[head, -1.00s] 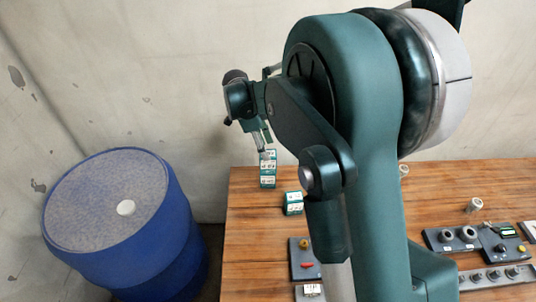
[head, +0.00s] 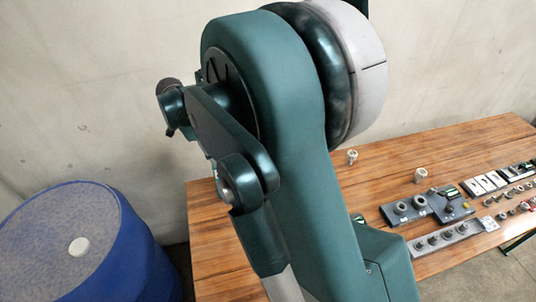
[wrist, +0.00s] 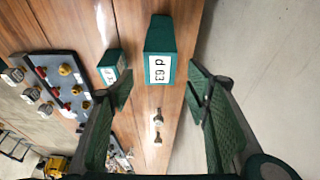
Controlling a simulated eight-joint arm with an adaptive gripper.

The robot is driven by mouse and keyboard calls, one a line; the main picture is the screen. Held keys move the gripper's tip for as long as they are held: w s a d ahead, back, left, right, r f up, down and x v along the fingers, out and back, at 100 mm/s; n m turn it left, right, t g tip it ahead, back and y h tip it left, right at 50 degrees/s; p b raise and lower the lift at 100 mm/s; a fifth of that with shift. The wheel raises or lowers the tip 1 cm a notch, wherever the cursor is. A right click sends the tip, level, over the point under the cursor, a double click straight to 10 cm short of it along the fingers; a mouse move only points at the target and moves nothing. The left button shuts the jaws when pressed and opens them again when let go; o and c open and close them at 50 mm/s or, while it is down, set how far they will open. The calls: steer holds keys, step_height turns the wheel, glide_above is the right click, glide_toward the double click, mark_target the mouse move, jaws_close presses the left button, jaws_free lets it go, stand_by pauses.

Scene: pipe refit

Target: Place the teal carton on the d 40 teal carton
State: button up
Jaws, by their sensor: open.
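In the wrist view a teal carton (wrist: 160,38) with a white label reading "d 63" lies ahead, between the lines of my two fingers. My gripper (wrist: 160,88) is open, with a finger to each side and a gap between each finger and this carton. A second, smaller-looking teal carton (wrist: 116,64) stands to the left, beside the left fingertip; its white label is too small and partly covered to read. No label reading "d 40" can be made out. In the head view my arm hides the cartons and my fingers.
A wooden table (head: 215,235) carries a grey fixture plate (head: 425,207) and several fittings at right. A blue drum (head: 125,255) stands left of the table.

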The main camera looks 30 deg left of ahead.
stand_by(0.3)
steer(key=w+d+r+n+y, duration=0.1)
steer(key=w+d+r, duration=0.45)
steer(key=d, duration=0.45)
steer(key=w+d+r+n, duration=0.1)
steer(key=w+d+r, duration=0.3)
steer(key=d+r, duration=0.5)
steer(key=d+r+n+y, duration=0.1)
steer(key=d+r, duration=0.1)
steer(key=d, duration=0.9)
steer(key=d+r+n, duration=0.1)
steer(key=d+r, duration=0.2)
steer(key=d, duration=0.8)
steer(key=s+d+r+n+t, duration=0.1)
steer(key=s+d, duration=0.3)
steer(key=d, duration=0.5)
steer(key=s+d+n+t+y, duration=0.1)
steer(key=s+d, duration=0.2)
steer(key=d, duration=0.6)
steer(key=s+d+r+n+t, duration=0.1)
steer(key=s+d, duration=0.3)
steer(key=d, duration=0.6)
steer(key=s+d+f+n+t, duration=0.1)
steer(key=s+d+f+n, duration=0.1)
steer(key=s+d+f, duration=0.2)
steer(key=s+d, duration=0.3)
steer(key=d, duration=0.1)
steer(key=shift+s+f+t+h, duration=0.15)
steer(key=shift+s+t+h, duration=0.15)
steer(key=shift+s+t, duration=0.1)
